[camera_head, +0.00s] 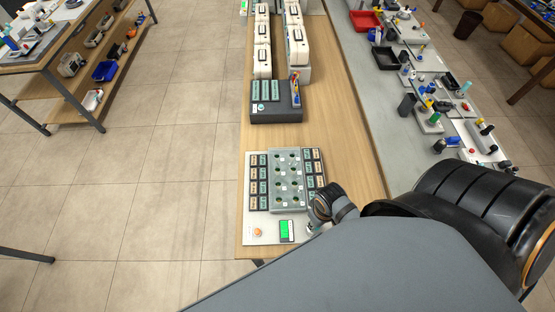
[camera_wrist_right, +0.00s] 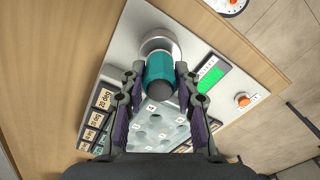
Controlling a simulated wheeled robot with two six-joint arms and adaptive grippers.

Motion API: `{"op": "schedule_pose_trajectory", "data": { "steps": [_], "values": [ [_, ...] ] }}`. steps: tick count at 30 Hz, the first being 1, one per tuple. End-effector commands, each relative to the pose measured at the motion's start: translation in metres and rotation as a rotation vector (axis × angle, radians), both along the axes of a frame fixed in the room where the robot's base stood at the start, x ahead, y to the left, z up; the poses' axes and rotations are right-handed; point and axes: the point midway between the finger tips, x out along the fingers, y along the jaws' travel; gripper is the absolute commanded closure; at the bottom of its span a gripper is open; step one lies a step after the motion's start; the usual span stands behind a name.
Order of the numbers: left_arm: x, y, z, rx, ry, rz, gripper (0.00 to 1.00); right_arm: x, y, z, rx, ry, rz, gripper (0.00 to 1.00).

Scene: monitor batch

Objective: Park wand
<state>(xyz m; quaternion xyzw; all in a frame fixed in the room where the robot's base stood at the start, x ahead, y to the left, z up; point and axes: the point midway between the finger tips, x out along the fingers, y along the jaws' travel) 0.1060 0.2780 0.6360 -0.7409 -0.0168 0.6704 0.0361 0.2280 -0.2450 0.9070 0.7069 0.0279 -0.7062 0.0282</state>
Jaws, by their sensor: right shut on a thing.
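The wand, a teal cylinder with a dark end (camera_wrist_right: 160,72), is between the fingers of my right gripper (camera_wrist_right: 160,84) in the right wrist view. My right gripper is shut on it. A round silver holder (camera_wrist_right: 158,41) on the white panel (camera_wrist_right: 122,62) lies directly beyond the wand's far end. I cannot tell whether the wand is seated in it or just above it. In the head view my right gripper (camera_head: 322,205) is over the right front corner of the panel (camera_head: 262,222), and it hides most of the wand and holder. My left gripper is not in view.
The panel holds a grey block with holes (camera_head: 287,183), labelled tiles, a green screen (camera_head: 287,231) and an orange button (camera_head: 258,232). A dark grey box (camera_head: 275,107) stands behind on the wooden table (camera_head: 334,132). A cluttered grey bench (camera_head: 383,108) runs along the right.

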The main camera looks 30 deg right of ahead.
Motion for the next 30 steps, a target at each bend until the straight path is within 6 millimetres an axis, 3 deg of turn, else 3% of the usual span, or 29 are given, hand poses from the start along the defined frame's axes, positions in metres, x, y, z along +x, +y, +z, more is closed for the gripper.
{"op": "schedule_pose_trajectory", "data": {
  "steps": [27, 28, 30],
  "values": [
    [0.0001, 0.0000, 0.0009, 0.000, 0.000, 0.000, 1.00, 0.0000, 0.0001, -0.0054, 0.000, 0.000, 0.000, 0.99],
    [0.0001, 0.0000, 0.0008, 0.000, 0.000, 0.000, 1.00, 0.0000, 0.0000, -0.0056, 0.000, 0.000, 0.000, 0.68],
    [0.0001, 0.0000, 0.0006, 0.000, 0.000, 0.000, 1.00, 0.0000, 0.0000, -0.0057, 0.000, 0.000, 0.000, 0.58]
  ]
}}
